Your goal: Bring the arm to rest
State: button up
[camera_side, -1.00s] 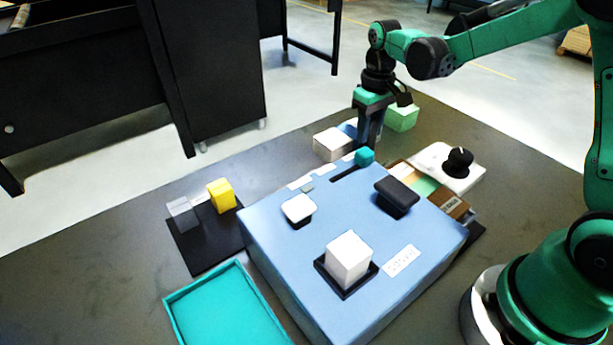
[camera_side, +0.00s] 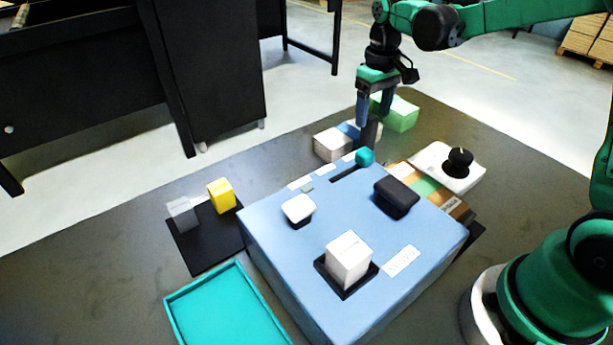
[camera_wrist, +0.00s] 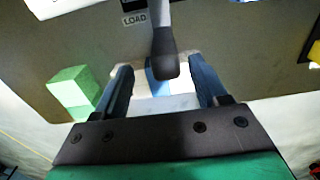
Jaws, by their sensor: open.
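My gripper (camera_side: 373,119) is open above the far edge of the blue box (camera_side: 285,220), with its fingers pointing down. A grey rounded post or lever (camera_side: 371,135) stands just below the fingertips. In the wrist view the same grey lever (camera_wrist: 164,45) shows between the two spread fingers, with a gap on each side, so nothing is gripped. I cannot tell exactly how far the fingertips are above it. My arm reaches in from the upper right, with its links raised above the table.
Close to my gripper are a green block (camera_side: 401,114), a white block (camera_side: 331,144) and a teal knob (camera_side: 364,157). A white base with a black knob (camera_side: 459,160) stands to the right. A teal tray (camera_side: 228,310) lies front left; bare table is farther left.

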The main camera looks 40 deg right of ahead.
jog(key=shift+r, duration=1)
jog(key=shift+s+a+r, duration=0.3)
jog(key=shift+s, duration=0.05)
jog(key=s+a+t, duration=0.2)
jog(key=s, duration=0.1)
jog(key=s+a+t, duration=0.2)
jog(key=s, duration=0.1)
jog(key=s+a+t, duration=0.3)
jog(key=shift+s+r, duration=0.2)
jog(key=shift+r, duration=0.2)
